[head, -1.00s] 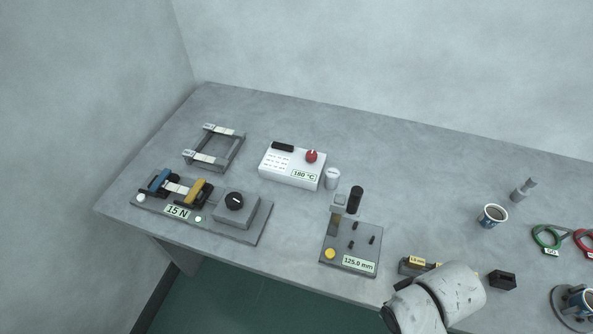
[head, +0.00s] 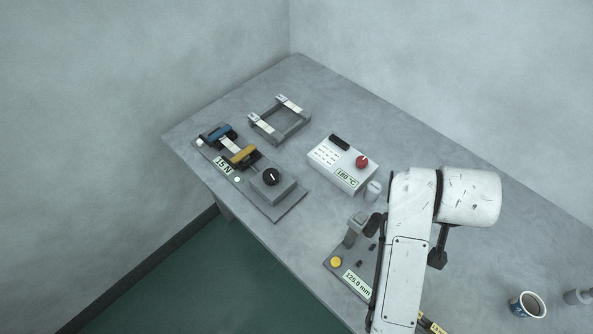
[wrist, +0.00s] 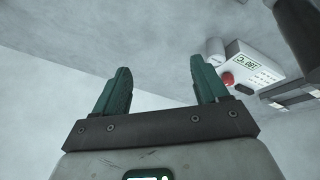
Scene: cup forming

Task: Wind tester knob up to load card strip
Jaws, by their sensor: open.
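The tester (head: 289,207) stands at the left part of the table in the head view, with a label reading 15 N. Its black knob (head: 271,176) sits on a grey block at the right end. A pale card strip (head: 231,145) spans between a blue clamp (head: 219,133) and a yellow clamp (head: 244,156). My gripper (wrist: 160,90) is open and empty in the wrist view, its two green fingers apart. In the head view my arm is right of the tester, clear of the knob; the fingers are not clearly seen there.
A white 180 °C box (head: 343,164) with a red knob (head: 362,161) stands right of the tester. A grey frame (head: 280,121) lies behind it. A 125.0 mm gauge (head: 349,262) is partly hidden by my arm. A cup (head: 528,305) stands at lower right.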

